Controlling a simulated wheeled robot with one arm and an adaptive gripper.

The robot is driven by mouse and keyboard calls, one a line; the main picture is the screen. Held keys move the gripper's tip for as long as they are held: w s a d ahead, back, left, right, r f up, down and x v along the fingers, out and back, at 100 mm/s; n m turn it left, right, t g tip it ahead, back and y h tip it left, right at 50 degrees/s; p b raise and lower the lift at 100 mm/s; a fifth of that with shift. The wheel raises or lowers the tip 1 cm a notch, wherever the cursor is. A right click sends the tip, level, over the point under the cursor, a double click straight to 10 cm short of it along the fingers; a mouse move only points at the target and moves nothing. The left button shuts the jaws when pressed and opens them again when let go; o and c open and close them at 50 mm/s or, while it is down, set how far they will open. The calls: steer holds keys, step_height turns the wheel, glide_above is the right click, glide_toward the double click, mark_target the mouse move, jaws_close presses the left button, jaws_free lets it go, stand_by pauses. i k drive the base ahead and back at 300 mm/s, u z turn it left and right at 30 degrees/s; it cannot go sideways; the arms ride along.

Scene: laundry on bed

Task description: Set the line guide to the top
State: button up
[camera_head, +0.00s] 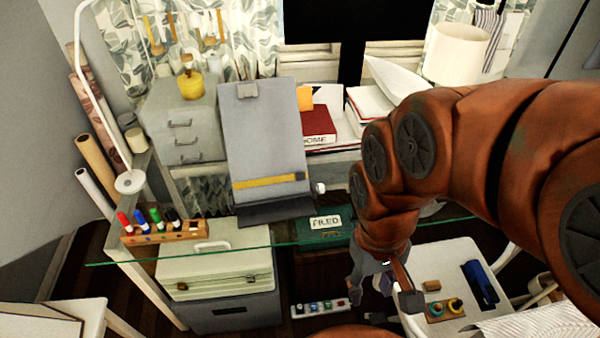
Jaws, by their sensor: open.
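A grey upright copy holder board (262,130) leans back on the glass desk, with a clip (247,90) at its top edge. The line guide (265,182), a yellow bar with a dark end piece on its right, lies across the lower part of the board, slightly tilted. A pale round knob (320,188) shows just right of the board. My gripper (386,292) is open at the lower right of the board, apart from it and pointing down. It appears empty, but my arm hides part of it.
A green box marked FILED (325,227) is between the board and my gripper. A wooden pen block (165,233) with several markers is at left. Grey drawers (183,125) stand behind left, a red book (318,124) behind right. The glass edge (215,248) runs in front.

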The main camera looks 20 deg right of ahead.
mark_target(298, 176)
steer(key=k, duration=1.2)
steer(key=u, duration=1.05)
steer(key=i, duration=1.65)
steer(key=z, duration=0.6)
